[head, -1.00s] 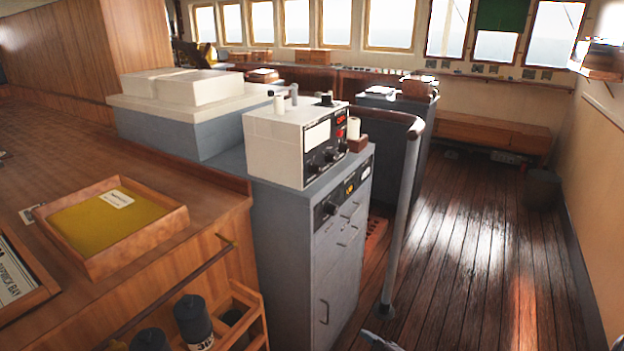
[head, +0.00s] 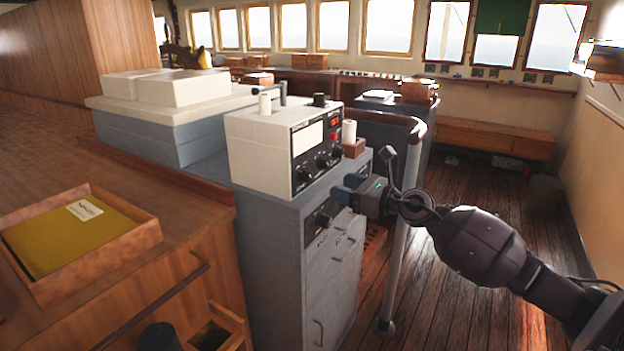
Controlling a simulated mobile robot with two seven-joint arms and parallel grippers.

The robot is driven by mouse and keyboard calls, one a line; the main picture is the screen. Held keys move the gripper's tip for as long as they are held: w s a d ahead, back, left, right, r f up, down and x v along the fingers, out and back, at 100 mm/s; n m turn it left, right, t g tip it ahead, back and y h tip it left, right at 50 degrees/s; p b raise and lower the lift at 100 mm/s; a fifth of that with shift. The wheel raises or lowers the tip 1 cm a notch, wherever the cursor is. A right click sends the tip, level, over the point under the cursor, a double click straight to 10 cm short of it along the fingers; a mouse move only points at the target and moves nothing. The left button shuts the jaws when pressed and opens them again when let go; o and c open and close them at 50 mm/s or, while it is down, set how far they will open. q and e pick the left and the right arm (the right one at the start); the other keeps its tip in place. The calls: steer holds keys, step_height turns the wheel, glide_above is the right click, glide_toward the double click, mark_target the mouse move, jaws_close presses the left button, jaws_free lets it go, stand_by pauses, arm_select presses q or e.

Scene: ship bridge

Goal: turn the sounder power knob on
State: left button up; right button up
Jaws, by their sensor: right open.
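A white instrument box (head: 262,150) with a black front panel stands on the grey cabinet (head: 270,235). Its panel carries dark knobs (head: 322,161), a red button and a red display. A black strip on the cabinet front below carries another dark knob (head: 322,219). I cannot read which knob is labelled sounder power. My right gripper (head: 346,194) is open, its fingers pointing left at the right part of this lower strip. It hides that part, and I cannot tell if it touches. The lower knob shows just left of the fingers. My left gripper is not in view.
A grey post with a curved brown rail (head: 396,240) stands right of the cabinet, with my right forearm passing across it. A wooden counter with a yellow-lined tray (head: 110,262) is at the left. Open plank floor (head: 470,300) lies to the right.

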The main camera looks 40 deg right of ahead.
mark_target(311, 177)
steer(key=x, duration=0.9)
steer(key=shift+w+f, duration=0.1)
steer(key=shift+w, duration=0.05)
steer(key=shift+c, duration=0.4)
